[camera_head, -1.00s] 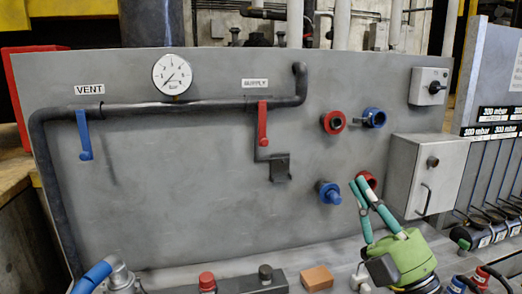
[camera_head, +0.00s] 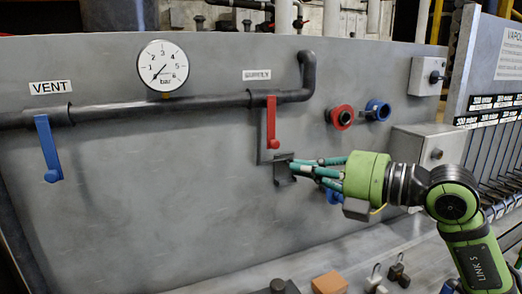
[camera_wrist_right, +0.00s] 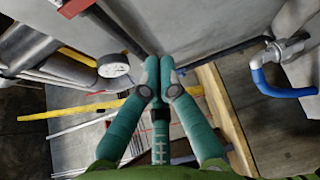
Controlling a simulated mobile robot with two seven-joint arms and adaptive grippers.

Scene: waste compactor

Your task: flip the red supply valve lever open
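The red supply valve lever (camera_head: 272,124) hangs straight down from the dark pipe, under the "SUPPLY" label (camera_head: 257,75). My right gripper (camera_head: 293,167) reaches in from the right, its fingertips below the lever's lower end, overlapping the dark bracket (camera_head: 282,179) in the picture. I cannot tell whether they touch it. In the wrist view, the right gripper's fingertips (camera_wrist_right: 159,62) are together, with nothing visible between them. A red piece at the top left (camera_wrist_right: 75,8) appears to be the lever. My left gripper is not in view.
The blue vent lever (camera_head: 48,148) hangs down at left. A gauge (camera_head: 162,65) sits above the pipe (camera_head: 170,108). Red (camera_head: 341,117) and blue (camera_head: 377,110) couplings are right of the lever. An orange block (camera_head: 329,283) lies on the ledge. The panel between the levers is clear.

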